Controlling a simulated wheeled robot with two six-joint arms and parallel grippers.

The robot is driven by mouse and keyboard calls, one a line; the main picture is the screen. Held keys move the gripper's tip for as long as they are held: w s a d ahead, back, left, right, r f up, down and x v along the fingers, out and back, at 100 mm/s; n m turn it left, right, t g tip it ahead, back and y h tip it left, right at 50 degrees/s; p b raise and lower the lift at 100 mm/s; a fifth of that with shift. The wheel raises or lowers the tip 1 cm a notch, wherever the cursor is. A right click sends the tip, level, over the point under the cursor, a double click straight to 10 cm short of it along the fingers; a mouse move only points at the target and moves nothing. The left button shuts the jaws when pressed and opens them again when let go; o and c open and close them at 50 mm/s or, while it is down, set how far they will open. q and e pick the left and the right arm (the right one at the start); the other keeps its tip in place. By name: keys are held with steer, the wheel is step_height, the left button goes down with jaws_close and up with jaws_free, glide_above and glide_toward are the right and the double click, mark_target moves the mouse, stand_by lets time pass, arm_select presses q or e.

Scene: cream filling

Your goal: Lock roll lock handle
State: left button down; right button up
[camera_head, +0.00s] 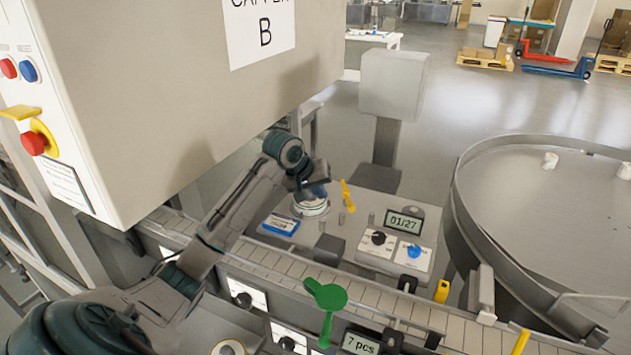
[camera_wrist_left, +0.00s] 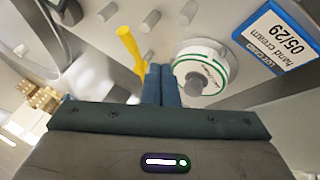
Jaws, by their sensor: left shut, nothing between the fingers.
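The roll lock handle, a thin yellow lever (camera_head: 347,195), stands on the grey labeller panel, just right of the white label roll (camera_head: 311,207). In the left wrist view the yellow handle (camera_wrist_left: 129,48) runs from a rounded far end down to the fingers, and the white roll with a green ring (camera_wrist_left: 201,70) lies to their right. My left gripper (camera_head: 317,192) is over the roll, left of the handle. Its blue fingers (camera_wrist_left: 160,72) are shut and empty, close beside the handle's near end; whether they touch it I cannot tell. My right gripper is not in view.
Short grey posts (camera_head: 342,219) stand around the roll. A blue and white hand cream label (camera_head: 280,224) lies left of it. A display reading 01/27 (camera_head: 404,221) and knobs are to the right. The large capper housing (camera_head: 190,90) overhangs my arm; a conveyor (camera_head: 300,280) runs in front.

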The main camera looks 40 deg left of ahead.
mark_target(347, 194)
arm_select(q)
steer(key=p+x, duration=0.1)
steer(key=x, duration=0.2)
steer(key=shift+w+d+f, duration=0.1)
steer(key=shift+w+f, duration=0.15)
steer(key=shift+f, duration=0.05)
steer(key=w+d, duration=0.1)
steer(key=w+d+f+p, duration=0.1)
steer(key=shift+w+d, duration=0.15)
steer(key=shift+d, duration=0.2)
steer(key=shift+w+d+f, duration=0.1)
steer(key=shift+f, duration=0.05)
steer(key=shift+w+p, duration=0.15)
steer(key=shift+p, duration=0.15)
